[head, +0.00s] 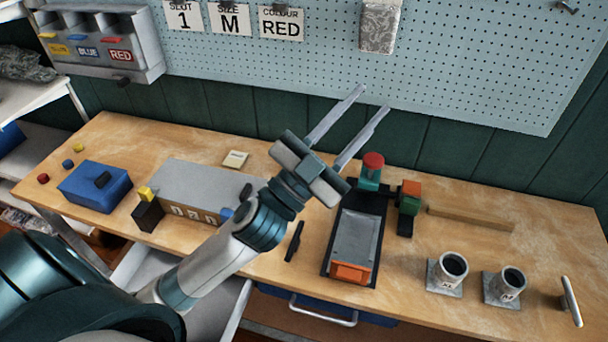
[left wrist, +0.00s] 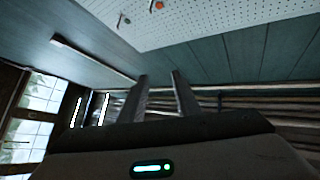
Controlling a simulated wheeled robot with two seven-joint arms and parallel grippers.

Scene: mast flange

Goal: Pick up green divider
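No piece in view is plainly a divider. A small green block (head: 408,205) is at the right of the dark tray fixture (head: 325,262), against an orange block (head: 411,187). A green cylinder (head: 369,181) with a red top stands at the fixture's back; I cannot tell if either green piece is the divider. My left gripper (head: 374,98) is raised above the bench, fingers apart and empty, pointing up toward the pegboard. The left wrist view also shows its open fingers (left wrist: 160,76), with nothing between them. My right gripper is not in view.
On the wooden bench (head: 110,140) are a blue box (head: 94,187), a grey box (head: 205,185), two cups (head: 452,268) (head: 511,283) on square bases and a wooden bar (head: 470,218). The pegboard (head: 460,70) rises behind. A drawer (head: 215,315) stands open in front.

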